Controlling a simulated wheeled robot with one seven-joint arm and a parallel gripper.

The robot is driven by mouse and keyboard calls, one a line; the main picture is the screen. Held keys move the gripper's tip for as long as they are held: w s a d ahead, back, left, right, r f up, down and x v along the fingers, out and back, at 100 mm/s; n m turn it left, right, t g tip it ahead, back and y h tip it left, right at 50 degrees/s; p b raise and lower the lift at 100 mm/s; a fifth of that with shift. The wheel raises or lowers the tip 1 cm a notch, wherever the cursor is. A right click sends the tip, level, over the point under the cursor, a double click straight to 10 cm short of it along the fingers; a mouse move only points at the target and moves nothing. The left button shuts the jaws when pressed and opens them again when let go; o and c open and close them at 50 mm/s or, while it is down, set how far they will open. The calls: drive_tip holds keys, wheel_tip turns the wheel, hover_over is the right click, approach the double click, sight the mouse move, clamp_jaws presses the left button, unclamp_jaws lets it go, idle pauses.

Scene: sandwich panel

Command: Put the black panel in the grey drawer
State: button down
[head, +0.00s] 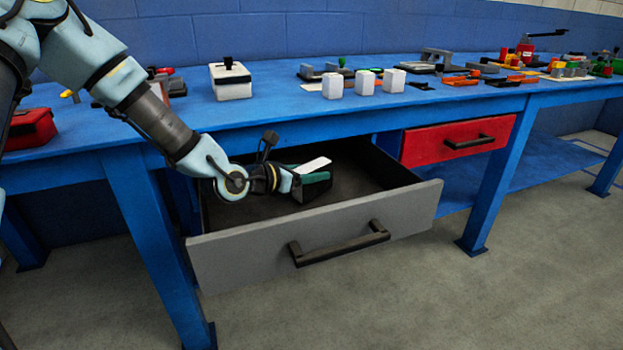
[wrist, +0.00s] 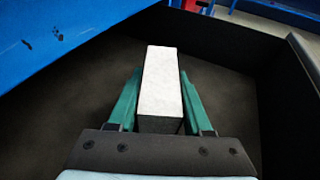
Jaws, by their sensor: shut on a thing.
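The grey drawer (head: 237,258) is open under the blue table, with a dark handle on its front and a dark inside. My gripper (head: 313,178) is inside the drawer opening in the head view. In the wrist view, its green fingers (wrist: 160,88) are shut on a panel (wrist: 161,75) with a pale grey-white top face and a dark near end. The panel's pale face (head: 314,165) also shows in the head view, tilted, above the fingers. Its underside is hidden, and I cannot tell whether it touches the drawer floor. I make out no clearly all-black panel.
The blue table (head: 270,105) overhangs the back of the drawer. A red drawer (head: 450,142) is shut at the right. Three white blocks (head: 362,84), a white box with a black top piece (head: 231,82) and several fixtures stand on the table. The drawer floor around my gripper looks clear.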

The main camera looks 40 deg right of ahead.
drive_tip(key=shift+w+f, duration=0.15)
drive_tip(key=shift+f, duration=0.45)
drive_tip(key=shift+f, duration=0.15)
drive_tip(key=shift+c, duration=1.6)
unclamp_jaws()
drive_tip(key=shift+a+r, duration=0.25)
drive_tip(key=p+v, duration=0.2)
drive_tip(key=v, duration=0.9)
drive_tip(key=shift+a+r, duration=0.1)
drive_tip(key=shift+a, duration=0.1)
